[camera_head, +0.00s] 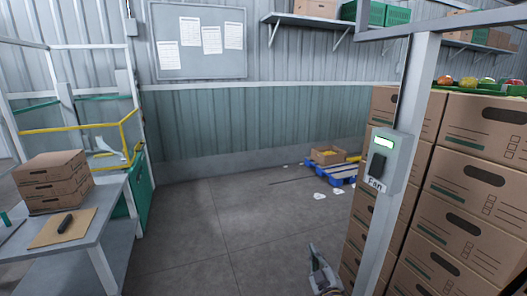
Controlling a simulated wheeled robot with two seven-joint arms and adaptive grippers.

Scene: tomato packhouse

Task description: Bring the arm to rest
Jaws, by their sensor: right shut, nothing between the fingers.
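My right gripper (323,274) shows at the bottom of the head view, right of the middle. It is shut and empty, low in front of the grey floor, left of the post with the fan switch. The rest of my right arm is out of the picture. My left gripper is not in view. The grey fan switch box (391,159) is fixed on a grey post (415,100), with a lit green display and a dark rocker, above the label "Fan". My right gripper is well below the box and apart from it.
Stacked cartons (475,190) fill the right side behind the post. A table (88,243) at left bears cartons (52,181) and a dark object on a brown board. A blue pallet (338,172) with an open box (327,155) lies by the back wall. The middle floor is clear.

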